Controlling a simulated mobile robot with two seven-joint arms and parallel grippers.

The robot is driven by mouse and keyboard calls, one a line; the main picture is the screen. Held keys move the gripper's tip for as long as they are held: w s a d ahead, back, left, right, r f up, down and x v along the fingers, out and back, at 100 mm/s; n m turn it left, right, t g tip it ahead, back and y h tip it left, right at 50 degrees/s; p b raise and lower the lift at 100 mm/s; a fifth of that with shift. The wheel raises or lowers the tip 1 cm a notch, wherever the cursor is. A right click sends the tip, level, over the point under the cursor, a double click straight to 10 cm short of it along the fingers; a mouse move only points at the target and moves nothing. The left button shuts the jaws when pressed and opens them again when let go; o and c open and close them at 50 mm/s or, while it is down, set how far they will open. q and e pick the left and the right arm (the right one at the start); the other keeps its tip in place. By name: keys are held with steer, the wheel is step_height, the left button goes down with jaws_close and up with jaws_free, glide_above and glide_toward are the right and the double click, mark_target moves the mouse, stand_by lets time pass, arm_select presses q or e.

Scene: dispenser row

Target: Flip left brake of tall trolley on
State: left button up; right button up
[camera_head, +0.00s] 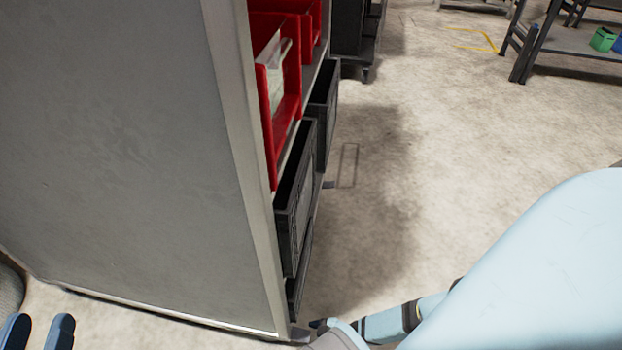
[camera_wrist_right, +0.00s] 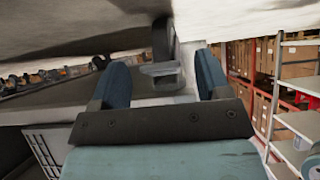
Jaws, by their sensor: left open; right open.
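The tall trolley (camera_head: 130,150) has a grey side panel and fills the left of the head view, its open front facing right. In the right wrist view the left brake (camera_wrist_right: 160,69) is a small grey pedal below a dark caster (camera_wrist_right: 160,38). My right gripper (camera_wrist_right: 163,78) is open, its blue fingers on either side of the pedal in the picture; I cannot tell whether they touch it. In the head view my right arm reaches the trolley's near bottom corner, and its fingers are mostly hidden. My left gripper (camera_head: 38,333) is open and empty at bottom left.
Red bins (camera_head: 290,85) and black crates (camera_head: 298,205) stick out of the trolley's front. The floor (camera_head: 450,170) to the right is clear. A dark table (camera_head: 570,42) stands at the far right.

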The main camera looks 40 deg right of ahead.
arm_select(q)
steer(key=s+n+p, duration=0.1)
steer(key=p, duration=0.1)
steer(key=s+d+n+g+p, duration=0.1)
steer(key=n, duration=0.1)
steer(key=s+d+n+y+p, duration=0.1)
steer(key=p, duration=0.1)
steer(key=shift+f+g+p, duration=0.1)
steer(key=shift+g+p, duration=0.25)
steer(key=shift+g, duration=0.05)
arm_select(e)
steer(key=v, duration=1.2)
steer(key=shift+d+r, duration=0.25)
steer(key=shift+s, duration=0.1)
steer(key=shift+s, duration=0.1)
